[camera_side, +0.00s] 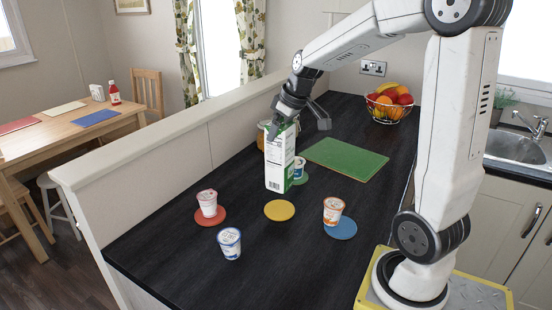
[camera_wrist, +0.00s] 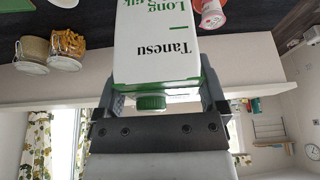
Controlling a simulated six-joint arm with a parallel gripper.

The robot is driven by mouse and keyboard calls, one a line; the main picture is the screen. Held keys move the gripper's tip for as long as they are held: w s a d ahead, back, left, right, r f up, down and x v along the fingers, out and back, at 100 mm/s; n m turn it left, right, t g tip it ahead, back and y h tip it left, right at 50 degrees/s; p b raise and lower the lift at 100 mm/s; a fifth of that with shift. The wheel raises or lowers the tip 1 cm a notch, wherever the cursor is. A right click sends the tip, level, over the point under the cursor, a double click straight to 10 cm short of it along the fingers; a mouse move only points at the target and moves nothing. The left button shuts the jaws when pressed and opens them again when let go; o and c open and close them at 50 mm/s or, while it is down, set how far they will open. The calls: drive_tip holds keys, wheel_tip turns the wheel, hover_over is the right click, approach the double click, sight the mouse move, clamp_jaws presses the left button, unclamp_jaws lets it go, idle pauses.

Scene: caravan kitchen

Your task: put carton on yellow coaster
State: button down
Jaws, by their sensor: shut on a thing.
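The carton (camera_side: 279,158) is white with green panels and a green cap (camera_wrist: 151,102). My gripper (camera_side: 284,122) is shut on it near its top and holds it roughly upright. In the wrist view my gripper (camera_wrist: 160,88) has a finger on each side of the carton (camera_wrist: 158,45). The yellow coaster (camera_side: 279,210) lies bare on the dark counter. In the side view it shows just below the carton's base. I cannot tell how high the base is above the counter. The coaster is not seen in the wrist view.
A red coaster (camera_side: 211,222) and a blue coaster (camera_side: 342,232) carry cups on either side. A loose cup (camera_side: 229,243) stands in front. A green coaster (camera_side: 301,181) with a cup is partly hidden behind the carton. A green board (camera_side: 345,158) and fruit basket (camera_side: 389,108) lie farther back.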

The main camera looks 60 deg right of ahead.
sight(280, 155)
drive_tip(key=shift+f, duration=3.95)
unclamp_jaws()
drive_tip(key=shift+v, duration=6.1)
drive_tip(key=shift+w, duration=0.1)
